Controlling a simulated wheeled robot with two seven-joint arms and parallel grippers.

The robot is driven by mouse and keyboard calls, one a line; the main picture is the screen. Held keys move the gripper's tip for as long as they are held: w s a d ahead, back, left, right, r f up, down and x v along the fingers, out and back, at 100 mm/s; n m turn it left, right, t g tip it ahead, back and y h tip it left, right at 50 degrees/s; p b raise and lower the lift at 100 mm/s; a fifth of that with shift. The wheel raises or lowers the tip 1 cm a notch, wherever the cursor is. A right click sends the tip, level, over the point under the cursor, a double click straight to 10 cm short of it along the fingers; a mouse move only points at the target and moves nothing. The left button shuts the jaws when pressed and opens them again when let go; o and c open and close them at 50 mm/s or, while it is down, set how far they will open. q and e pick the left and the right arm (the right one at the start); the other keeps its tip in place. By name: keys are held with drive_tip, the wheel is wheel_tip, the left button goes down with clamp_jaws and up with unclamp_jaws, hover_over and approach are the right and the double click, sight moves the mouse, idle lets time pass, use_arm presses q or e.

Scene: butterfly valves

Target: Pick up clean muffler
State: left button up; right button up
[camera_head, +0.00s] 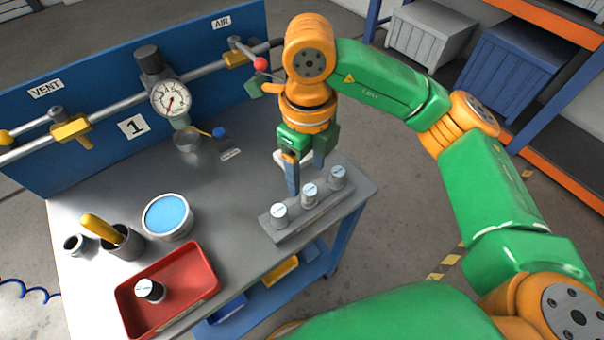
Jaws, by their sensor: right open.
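Several-slot grey rack (316,212) stands at the right edge of the workbench and holds three light grey mufflers with white tops: a left one (279,215), a middle one (309,194) and a right one (337,178). A dark muffler with a white top (150,290) is in the red tray (207,280) at the front left. My right gripper (306,178) points down, open, just behind the rack near the left and middle mufflers. Its fingers are not around any muffler that I can see. My left gripper is not in view.
A blue panel (100,85) with pipes, yellow valves and a gauge (171,99) backs the bench. The bench middle is clear.

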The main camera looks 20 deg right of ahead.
sight(310, 189)
drive_tip(key=shift+s+d+f+p, duration=0.15)
drive_tip(key=shift+s+f+p, duration=0.45)
drive_tip(key=shift+s+f, duration=0.45)
drive_tip(key=f, duration=0.2)
drive_tip(key=shift+w+f, duration=0.2)
drive_tip(key=shift+f, duration=0.2)
drive_tip(key=shift+w+f, duration=0.2)
drive_tip(key=shift+w, duration=0.15)
drive_tip(key=shift+s+r, duration=0.1)
drive_tip(key=shift+s, duration=0.15)
drive_tip(key=c, duration=0.9)
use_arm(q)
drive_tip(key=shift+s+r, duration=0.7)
use_arm(e)
drive_tip(key=shift+w, duration=0.1)
clamp_jaws()
